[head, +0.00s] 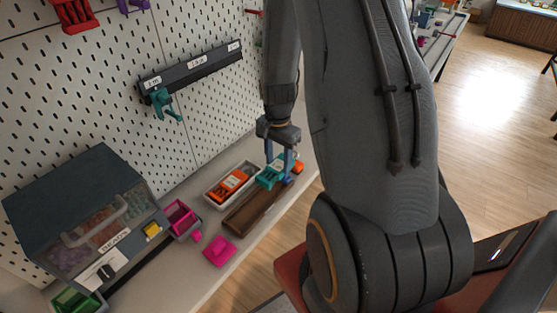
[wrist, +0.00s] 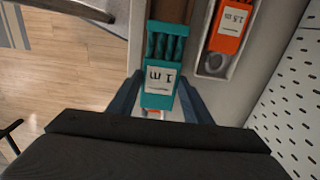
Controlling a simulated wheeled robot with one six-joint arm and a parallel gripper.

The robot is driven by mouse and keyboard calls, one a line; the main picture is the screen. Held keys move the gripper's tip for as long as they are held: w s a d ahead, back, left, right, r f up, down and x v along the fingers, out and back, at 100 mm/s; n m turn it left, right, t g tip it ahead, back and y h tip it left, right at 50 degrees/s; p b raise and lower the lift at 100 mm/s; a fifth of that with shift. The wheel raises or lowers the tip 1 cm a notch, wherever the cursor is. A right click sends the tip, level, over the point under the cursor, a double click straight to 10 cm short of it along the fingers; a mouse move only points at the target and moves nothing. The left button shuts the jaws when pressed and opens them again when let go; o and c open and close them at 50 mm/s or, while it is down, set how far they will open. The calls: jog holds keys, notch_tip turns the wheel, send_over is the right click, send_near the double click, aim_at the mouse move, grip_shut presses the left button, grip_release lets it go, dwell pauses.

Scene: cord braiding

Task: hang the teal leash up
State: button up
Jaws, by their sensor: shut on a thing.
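The teal leash bundle (wrist: 161,75) has a white "1 m" label and sits between the fingers of my gripper (wrist: 158,98). In the head view the teal leash (head: 269,177) is over the brown tray (head: 248,213), and my gripper (head: 281,158) is shut on it from above. I cannot tell whether it still touches the tray. A dark rail (head: 195,70) on the pegboard carries white length labels. Another teal piece (head: 163,104) hangs below its left label.
An orange bundle (head: 232,182) marked "1.5 m" (wrist: 231,28) lies in a white tray beside the brown one. A lidded bead box (head: 75,205), a magenta bin (head: 180,217) and a magenta piece (head: 219,251) stand to the left. The pegboard (head: 205,115) borders the bench.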

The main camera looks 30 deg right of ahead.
jog(key=shift+f, duration=0.3)
jog(key=shift+f, duration=0.25)
jog(key=o, duration=1.2)
